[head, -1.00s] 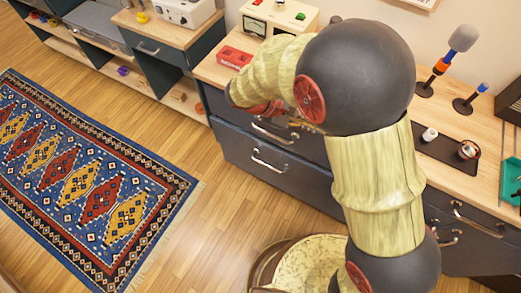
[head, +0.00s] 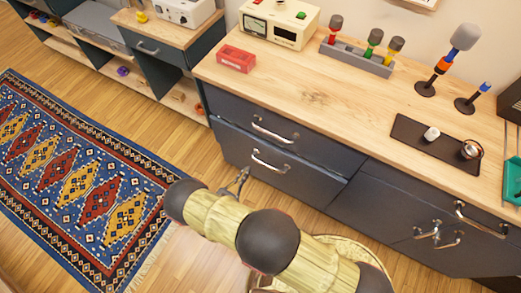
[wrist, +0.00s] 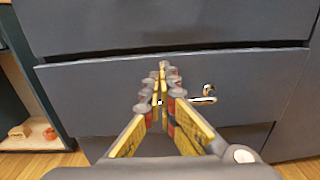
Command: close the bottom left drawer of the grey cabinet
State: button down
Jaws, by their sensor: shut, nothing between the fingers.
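The dark grey cabinet (head: 380,190) stands under a wooden top. Its bottom left drawer (head: 300,182) has a silver handle (head: 270,162) and seems to stand slightly out, with its front's upper edge showing below the upper drawer (head: 310,145). In the wrist view the drawer front (wrist: 95,90) fills the middle, with a dark gap along its top. My gripper (head: 243,177) is shut and empty, its fingertips in front of the drawer, left of the handle (wrist: 205,97) in the wrist view. I cannot tell whether they touch the front.
The wooden top (head: 300,95) holds a red box (head: 236,60), a cream meter unit (head: 280,22), a grey rack (head: 357,62) and a black mat (head: 437,143). A patterned rug (head: 80,180) lies on the floor to the left. An open shelf unit stands beyond the cabinet's left side.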

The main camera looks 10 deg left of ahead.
jog(key=f, duration=0.1)
jog(key=b, duration=0.3)
send_near(264, 144)
jog(key=shift+n, duration=0.3)
jog(key=x, duration=0.6)
jog(key=shift+w+d+f, duration=0.15)
jog(key=shift+w+d, duration=0.05)
jog(key=shift+w, duration=0.15)
jog(key=shift+w, duration=0.1)
jog(key=b+x, duration=0.1)
jog(key=x, duration=0.1)
jog(key=shift+w+d, duration=0.1)
jog(key=shift+w, duration=0.15)
